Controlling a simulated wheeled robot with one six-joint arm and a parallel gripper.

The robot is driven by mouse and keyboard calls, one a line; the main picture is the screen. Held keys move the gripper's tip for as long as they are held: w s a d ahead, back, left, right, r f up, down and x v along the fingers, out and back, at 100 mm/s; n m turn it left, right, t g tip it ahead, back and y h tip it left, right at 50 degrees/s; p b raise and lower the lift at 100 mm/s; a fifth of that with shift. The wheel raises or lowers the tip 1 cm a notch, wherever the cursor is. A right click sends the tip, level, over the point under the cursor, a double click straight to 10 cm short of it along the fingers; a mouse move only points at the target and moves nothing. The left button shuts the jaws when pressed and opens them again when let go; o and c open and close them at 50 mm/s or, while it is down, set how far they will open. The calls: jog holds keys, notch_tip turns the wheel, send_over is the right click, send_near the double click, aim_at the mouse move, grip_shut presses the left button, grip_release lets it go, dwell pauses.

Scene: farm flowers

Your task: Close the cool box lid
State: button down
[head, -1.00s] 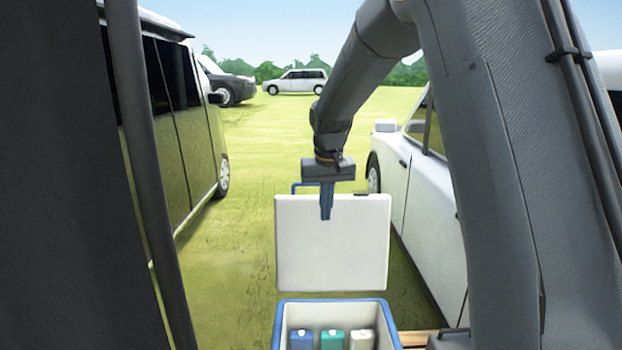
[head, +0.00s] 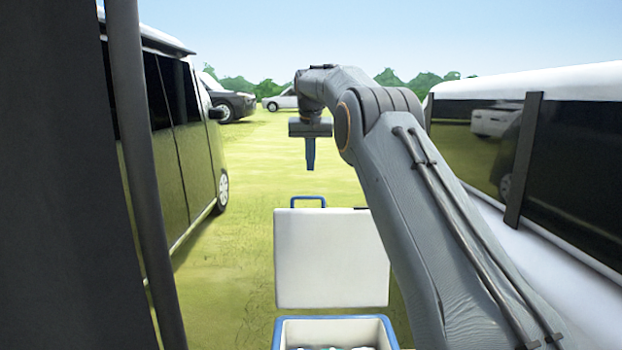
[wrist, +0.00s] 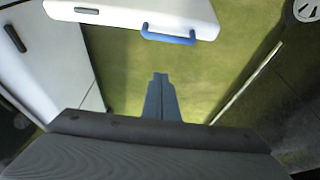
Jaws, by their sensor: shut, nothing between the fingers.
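The cool box (head: 300,328) has a blue rim and pale inner walls, and it shows at the bottom of the head view. Its white lid (head: 330,258) stands open and upright at the far side of the box. A blue handle (head: 308,201) is on the lid's top edge. The lid (wrist: 130,10) and handle (wrist: 168,35) also show at the top of the wrist view. My gripper (head: 310,168) is shut and empty, pointing down, above the lid's top edge in the picture and apart from it.
A dark van (head: 165,130) stands on the left and a white vehicle (head: 550,170) on the right. Grass (head: 240,190) lies open between them. More cars stand in the distance. Items inside the box are barely visible.

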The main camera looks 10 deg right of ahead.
jog(key=shift+s+f+p, duration=0.15)
jog(key=shift+f+p, duration=0.55)
jog(key=shift+f, duration=0.75)
jog(key=shift+s+f+p, duration=0.15)
jog(key=shift+f+p, duration=0.5)
jog(key=shift+f, duration=0.85)
jog(key=shift+s+f+p, duration=0.15)
jog(key=shift+f+p, duration=0.55)
jog(key=shift+f, duration=0.75)
